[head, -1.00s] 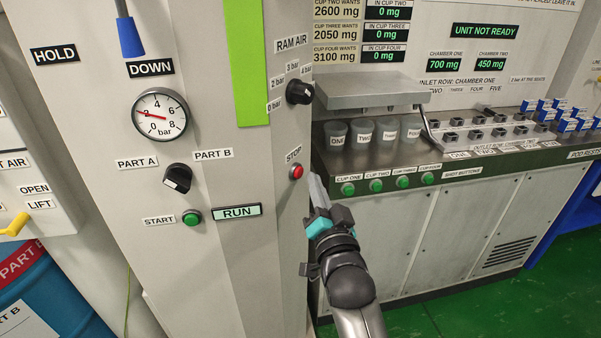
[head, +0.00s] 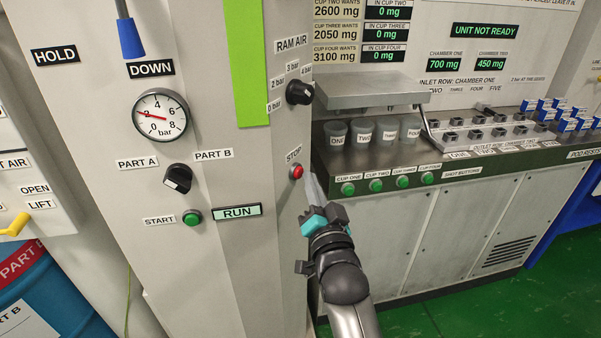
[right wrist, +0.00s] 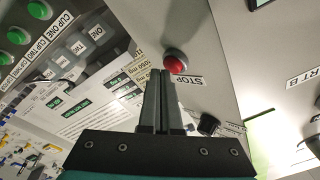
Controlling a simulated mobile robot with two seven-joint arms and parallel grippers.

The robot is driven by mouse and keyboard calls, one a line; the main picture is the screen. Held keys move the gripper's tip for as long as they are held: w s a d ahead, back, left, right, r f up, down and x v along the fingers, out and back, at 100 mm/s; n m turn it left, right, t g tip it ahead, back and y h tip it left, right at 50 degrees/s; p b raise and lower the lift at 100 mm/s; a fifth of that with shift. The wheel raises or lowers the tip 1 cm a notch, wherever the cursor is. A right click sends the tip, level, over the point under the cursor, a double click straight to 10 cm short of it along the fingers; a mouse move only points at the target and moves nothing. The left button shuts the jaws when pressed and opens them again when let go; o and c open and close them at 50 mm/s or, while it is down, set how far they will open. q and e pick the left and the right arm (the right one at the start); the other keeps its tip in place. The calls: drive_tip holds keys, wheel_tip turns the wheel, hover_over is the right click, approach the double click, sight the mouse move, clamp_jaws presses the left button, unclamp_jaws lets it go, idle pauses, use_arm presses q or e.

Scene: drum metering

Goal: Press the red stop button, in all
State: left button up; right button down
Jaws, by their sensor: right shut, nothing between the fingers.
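The red stop button (head: 296,171) sits on the grey cabinet's right part, under a STOP label (head: 293,155). In the right wrist view the button (right wrist: 175,63) shows just beyond the fingertips. My right gripper (head: 309,177) is shut and empty, its fingertips close beside the button at its right in the head view. In the right wrist view the shut fingers (right wrist: 161,78) point towards the button. I cannot tell whether the tips touch it. My left gripper is not in view.
Left of the button are a green START button (head: 192,217), a RUN display (head: 237,212) and a black selector knob (head: 177,178). A RAM AIR knob (head: 299,92) is above. A bench with green shot buttons (head: 348,188) and grey cups (head: 361,130) stands to the right.

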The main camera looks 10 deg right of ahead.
drive_tip(key=shift+w+a, duration=0.1)
drive_tip(key=shift+w+a+r, duration=0.15)
drive_tip(key=shift+w+a, duration=0.05)
drive_tip(key=shift+a, duration=0.05)
drive_tip(key=shift+w+a, duration=0.15)
idle(0.7)
idle(0.4)
drive_tip(key=shift+s+d+r+p, duration=0.2)
drive_tip(key=shift+s+p, duration=0.15)
drive_tip(key=shift+p, duration=0.15)
drive_tip(key=shift+s+d+r+p, duration=0.1)
drive_tip(key=shift+s+d+p, duration=0.1)
drive_tip(key=shift+s+p, duration=0.25)
drive_tip(key=shift+w, duration=0.15)
